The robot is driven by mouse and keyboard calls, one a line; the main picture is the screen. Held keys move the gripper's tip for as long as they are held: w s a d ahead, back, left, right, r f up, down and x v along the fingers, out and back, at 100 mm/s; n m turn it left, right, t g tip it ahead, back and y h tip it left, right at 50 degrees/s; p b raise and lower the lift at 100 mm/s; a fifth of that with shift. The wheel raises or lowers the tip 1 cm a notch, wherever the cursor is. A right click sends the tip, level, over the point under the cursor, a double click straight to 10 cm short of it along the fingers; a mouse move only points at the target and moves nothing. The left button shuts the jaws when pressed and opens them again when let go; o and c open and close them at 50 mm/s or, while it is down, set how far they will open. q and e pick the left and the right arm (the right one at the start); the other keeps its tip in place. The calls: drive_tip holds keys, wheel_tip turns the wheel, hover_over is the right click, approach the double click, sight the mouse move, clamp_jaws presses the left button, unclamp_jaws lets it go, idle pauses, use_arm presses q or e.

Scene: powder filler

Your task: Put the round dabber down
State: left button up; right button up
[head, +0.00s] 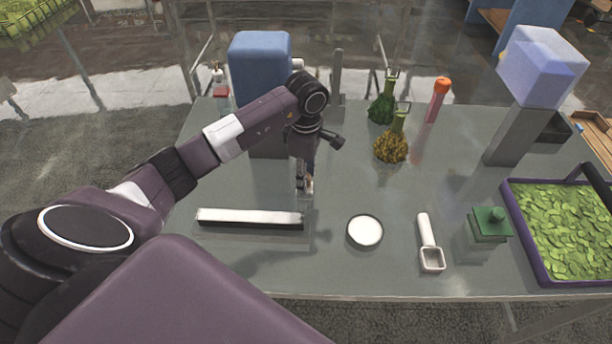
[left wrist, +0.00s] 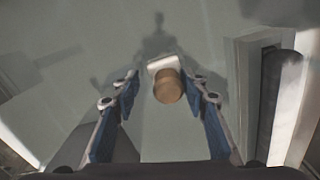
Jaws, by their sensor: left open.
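The round dabber, a tan rounded knob on a pale base, shows in the left wrist view (left wrist: 168,88) standing on the table between the fingertips. In the head view it is mostly hidden, with a small tan and white part (head: 309,184) showing at the gripper's tip. My left gripper (head: 303,184) points down at the table behind the right end of the long black and white bar. In the left wrist view its blue-padded fingers (left wrist: 163,90) are spread, with a gap on each side of the dabber. My right gripper is not in view.
The long bar (head: 250,218), a dish of white powder (head: 365,232), a white scoop (head: 430,248) and a green block (head: 489,226) line the front. Flasks (head: 391,148), an orange-capped tube (head: 438,100) and blue-topped machines (head: 260,60) stand behind. A purple leaf tray (head: 532,262) is at right.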

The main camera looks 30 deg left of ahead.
use_arm(q)
wheel_tip(320, 180, up, 11)
drive_tip(key=b, duration=0.3)
drive_tip(key=shift+r, duration=0.65)
